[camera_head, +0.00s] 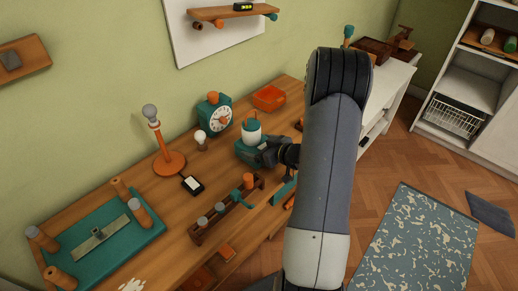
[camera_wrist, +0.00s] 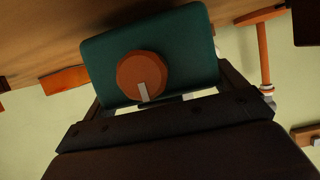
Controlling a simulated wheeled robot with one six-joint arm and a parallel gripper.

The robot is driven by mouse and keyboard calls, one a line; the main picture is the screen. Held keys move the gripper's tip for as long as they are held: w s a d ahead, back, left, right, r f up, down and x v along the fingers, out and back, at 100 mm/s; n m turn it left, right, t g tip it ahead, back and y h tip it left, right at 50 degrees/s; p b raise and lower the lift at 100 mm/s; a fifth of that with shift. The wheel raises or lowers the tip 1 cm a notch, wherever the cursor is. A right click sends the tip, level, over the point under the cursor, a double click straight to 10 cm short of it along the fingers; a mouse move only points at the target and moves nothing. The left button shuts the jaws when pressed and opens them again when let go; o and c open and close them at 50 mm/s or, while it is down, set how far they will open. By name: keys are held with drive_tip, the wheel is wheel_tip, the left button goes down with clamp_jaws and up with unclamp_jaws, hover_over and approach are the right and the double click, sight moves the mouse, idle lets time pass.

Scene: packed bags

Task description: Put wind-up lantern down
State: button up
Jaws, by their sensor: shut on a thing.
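The wind-up lantern (camera_head: 251,136) has a teal base, a white body and a teal top in the head view, and it looks upright. My gripper (camera_head: 259,153) is shut on its base above the wooden workbench (camera_head: 186,221). In the wrist view a teal box-shaped part of the lantern (camera_wrist: 197,52) with an orange knob sits between the fingers. The arm hides part of the bench. I cannot tell whether the lantern's underside touches the bench top.
A teal dial clock (camera_head: 214,116), a small bulb (camera_head: 200,141) and an orange lamp stand (camera_head: 166,156) stand left of the lantern. An orange tray (camera_head: 269,98) lies behind. A teal board (camera_head: 100,242) lies left.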

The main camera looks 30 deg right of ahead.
drive_tip(key=shift+f, duration=0.3)
drive_tip(key=shift+f, duration=0.2)
drive_tip(key=o, duration=1.1)
drive_tip(key=shift+r, duration=0.1)
drive_tip(key=shift+s+d+r, duration=0.1)
drive_tip(key=shift+s+r, duration=0.05)
drive_tip(key=shift+s, duration=0.05)
drive_tip(key=v, duration=1.1)
drive_tip(key=shift+s+r, duration=0.15)
drive_tip(key=shift+s, duration=0.1)
